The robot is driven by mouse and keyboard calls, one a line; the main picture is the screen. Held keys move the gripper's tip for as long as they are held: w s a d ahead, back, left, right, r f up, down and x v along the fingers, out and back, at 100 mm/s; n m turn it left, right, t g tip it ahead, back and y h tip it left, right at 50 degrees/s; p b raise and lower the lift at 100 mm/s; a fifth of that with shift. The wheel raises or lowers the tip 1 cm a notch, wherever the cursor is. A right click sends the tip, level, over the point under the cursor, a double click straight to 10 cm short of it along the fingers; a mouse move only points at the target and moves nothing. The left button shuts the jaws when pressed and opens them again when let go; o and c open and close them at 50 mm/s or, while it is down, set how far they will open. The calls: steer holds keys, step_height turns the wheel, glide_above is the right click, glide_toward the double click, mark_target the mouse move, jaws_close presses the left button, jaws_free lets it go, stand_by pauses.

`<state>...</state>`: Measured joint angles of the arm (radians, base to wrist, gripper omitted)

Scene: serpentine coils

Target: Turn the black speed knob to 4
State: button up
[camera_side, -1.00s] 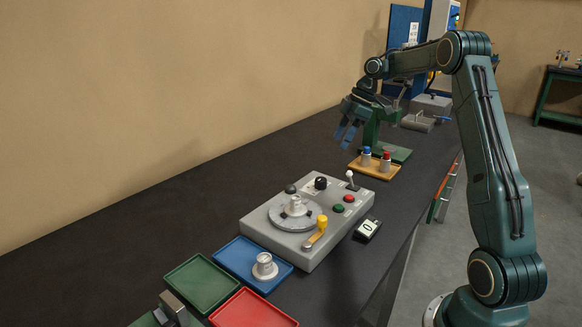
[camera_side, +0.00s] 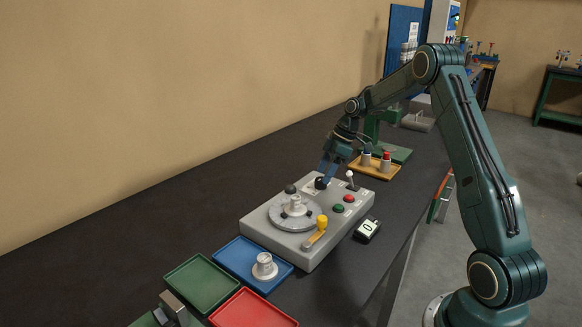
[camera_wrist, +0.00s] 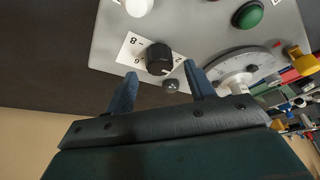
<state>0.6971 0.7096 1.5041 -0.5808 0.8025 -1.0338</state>
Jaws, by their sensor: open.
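The black speed knob (camera_side: 320,184) stands on the grey control box (camera_side: 262,240), near its back edge. In the wrist view the black speed knob (camera_wrist: 159,57) sits on a white number plate (camera_wrist: 131,47). A pale mark shows on the knob's lower right side there; which number it points to I cannot tell. My gripper (camera_side: 328,177) is just above the knob in the side view and partly covers it. In the wrist view my gripper (camera_wrist: 160,82) is open and empty, its blue fingers spread to either side below the knob, apparently not touching it.
A white-tipped toggle (camera_side: 350,175), a dark ball knob (camera_side: 290,189), a round dial (camera_side: 280,218) and a yellow handle (camera_side: 321,222) stand close by on the box. A wooden tray (camera_side: 388,172) holds blue and red-topped pieces behind. A small display (camera_side: 367,229) lies at right.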

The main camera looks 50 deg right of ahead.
steer(key=shift+x, duration=1.05)
steer(key=shift+c, duration=0.2)
steer(key=c, duration=0.9)
steer(key=shift+m, duration=0.3)
steer(key=m+h, duration=0.1)
steer(key=m, duration=0.1)
steer(key=m+t+h, duration=0.1)
steer(key=m, duration=0.2)
steer(key=shift+s+a, duration=0.1)
steer(key=shift+a, duration=0.05)
steer(key=m+h, duration=0.2)
steer(key=m, duration=0.4)
steer(key=shift+a, duration=0.1)
